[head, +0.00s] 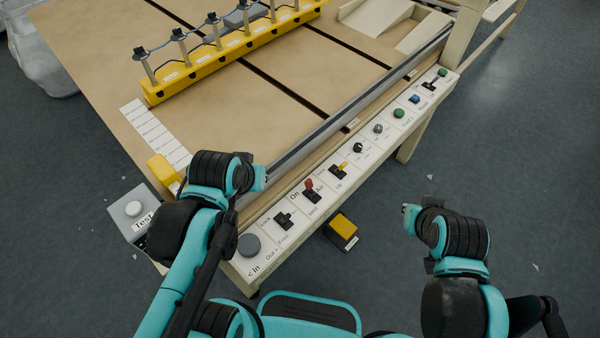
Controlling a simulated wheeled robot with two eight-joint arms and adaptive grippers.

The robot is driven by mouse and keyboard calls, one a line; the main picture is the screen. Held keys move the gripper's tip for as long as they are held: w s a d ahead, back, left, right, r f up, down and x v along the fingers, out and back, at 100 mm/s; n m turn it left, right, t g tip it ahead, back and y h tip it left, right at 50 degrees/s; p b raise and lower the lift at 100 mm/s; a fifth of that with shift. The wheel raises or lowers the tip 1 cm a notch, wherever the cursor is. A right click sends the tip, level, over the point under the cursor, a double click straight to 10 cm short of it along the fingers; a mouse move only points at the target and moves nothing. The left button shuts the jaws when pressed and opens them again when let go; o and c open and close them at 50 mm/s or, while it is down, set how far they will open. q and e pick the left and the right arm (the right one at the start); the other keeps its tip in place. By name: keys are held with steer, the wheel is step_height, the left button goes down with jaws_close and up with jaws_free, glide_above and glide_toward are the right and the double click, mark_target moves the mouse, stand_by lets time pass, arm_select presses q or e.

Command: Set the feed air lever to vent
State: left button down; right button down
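The control panel (268,226) runs diagonally along the table's front edge. On it a red-handled lever (309,185) stands in a black base between labels that read "On" and, on the near side, "Vent". Its red handle tips toward the far side, where "On" is printed. My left gripper (261,178) is above the table edge, left of the red lever and apart from it in the picture; its fingers are too unclear to judge. My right gripper (407,217) is over the floor, right of the panel, touching nothing visible; its finger opening is also unclear.
Beside the red lever are a black lever (284,220) and a yellow lever (342,167). A grey knob (249,244) is at the near end; several knobs and buttons continue to the far end. A metal rail (345,105) runs behind. A yellow pedal (342,226) stands below.

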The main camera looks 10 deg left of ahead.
arm_select(q)
steer(key=w+d+f+n+g+h, duration=0.15)
steer(key=w+n+g, duration=0.4)
steer(key=w, duration=0.55)
steer(key=n+g+h, duration=0.4)
glide_toward(310, 188)
steer(key=shift+y, duration=0.25)
steer(key=w+a+r, duration=0.3)
steer(key=shift+w+r+b, duration=0.15)
steer(key=shift+r+b, duration=0.2)
steer(key=shift+b, duration=0.05)
steer(key=shift+w+a+f+n, duration=0.1)
steer(key=shift+w+f+n, duration=0.2)
steer(key=shift+f, duration=0.25)
steer(key=shift+s, duration=0.1)
steer(key=b+x, duration=0.3)
steer(key=x, duration=0.7)
steer(key=shift+s, duration=0.15)
steer(key=shift+r, duration=0.15)
steer(key=shift+s+d+r+t+y, duration=0.15)
steer(key=shift+d+t+y, duration=0.1)
steer(key=shift+y, duration=0.25)
